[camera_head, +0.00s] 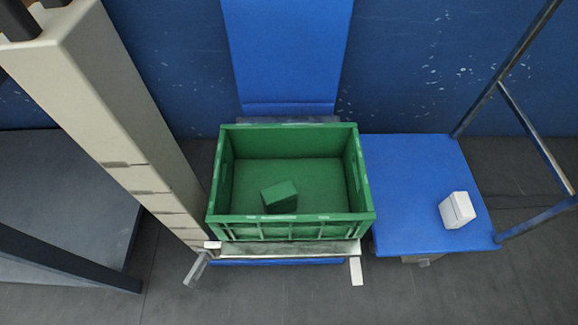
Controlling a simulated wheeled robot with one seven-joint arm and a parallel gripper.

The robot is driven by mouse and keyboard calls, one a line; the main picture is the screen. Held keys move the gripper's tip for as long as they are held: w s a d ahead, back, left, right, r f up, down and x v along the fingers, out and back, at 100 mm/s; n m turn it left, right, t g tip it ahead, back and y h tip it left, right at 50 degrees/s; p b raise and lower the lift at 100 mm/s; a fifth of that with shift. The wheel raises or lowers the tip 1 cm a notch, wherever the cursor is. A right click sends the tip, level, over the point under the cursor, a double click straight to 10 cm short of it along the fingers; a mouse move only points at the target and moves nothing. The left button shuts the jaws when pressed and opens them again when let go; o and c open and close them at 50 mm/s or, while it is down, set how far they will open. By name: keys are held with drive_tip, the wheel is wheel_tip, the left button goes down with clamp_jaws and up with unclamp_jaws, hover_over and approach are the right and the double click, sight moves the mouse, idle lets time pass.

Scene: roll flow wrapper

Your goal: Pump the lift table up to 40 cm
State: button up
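The lift table appears to be the low unit under the green crate (290,230). Its pale metal top edge (290,250) shows along the crate's front, with a blue strip (280,262) just below. The crate stands upright on it and hides most of it. A grey angled piece (196,268) sticks out at its front left and a short white piece (356,271) at its front right. I cannot tell whether either is the pump pedal. The table's height cannot be read. My gripper is not recognisable in this view.
A green block (279,196) lies inside the crate. A blue platform (405,185) with dark metal rails (522,120) stands at right, bearing a white box (457,210). A tall beige column (110,95) leans across the left. Grey floor (440,295) is clear in front.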

clamp_jaws()
idle(1.3)
